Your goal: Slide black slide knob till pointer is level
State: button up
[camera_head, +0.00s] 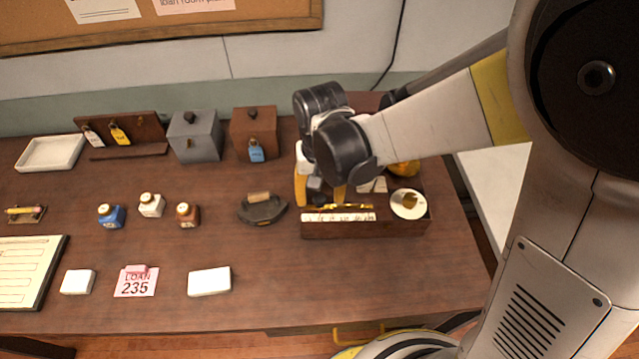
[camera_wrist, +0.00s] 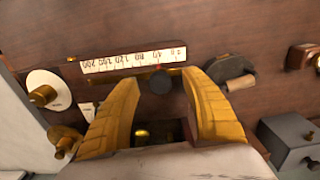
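The balance is a dark wooden box (camera_head: 365,230) on the bench, with a white numbered scale strip (camera_head: 338,217) along its near side. The strip also shows in the wrist view (camera_wrist: 134,59). A brass rail (camera_wrist: 112,76) runs beside the strip. The black slide knob (camera_wrist: 160,83) sits on this rail, near the low-number end. My gripper (camera_wrist: 160,75) has its two yellow fingers apart, one on each side of the knob, with a visible gap on both sides. In the head view my gripper (camera_head: 320,192) is over the box's left part. I cannot make out the pointer.
A white dish with a brass piece (camera_head: 408,204) sits at the box's right end. A dark iron-like object with a wooden handle (camera_head: 262,207) stands just left of the box. Grey (camera_head: 195,137) and brown (camera_head: 254,133) boxes stand behind.

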jog(key=shift+r, duration=0.1)
dwell(0.4)
jog(key=shift+r+p, duration=2.55)
jog(key=shift+r, duration=0.95)
jog(key=shift+d, duration=0.1)
jog(key=s+d+t+b, duration=0.3)
jog(key=d+b, duration=0.3)
jog(key=d, duration=0.3)
jog(key=s+d+r+t+b, duration=0.1)
jog(key=s+d+t+b, duration=0.3)
jog(key=d, duration=0.5)
jog(key=shift+r+m+b, duration=0.2)
jog(key=shift+m+b, duration=0.1)
jog(key=shift+b, duration=0.6)
jog(key=shift+s, duration=0.1)
jog(key=shift+c, duration=0.4)
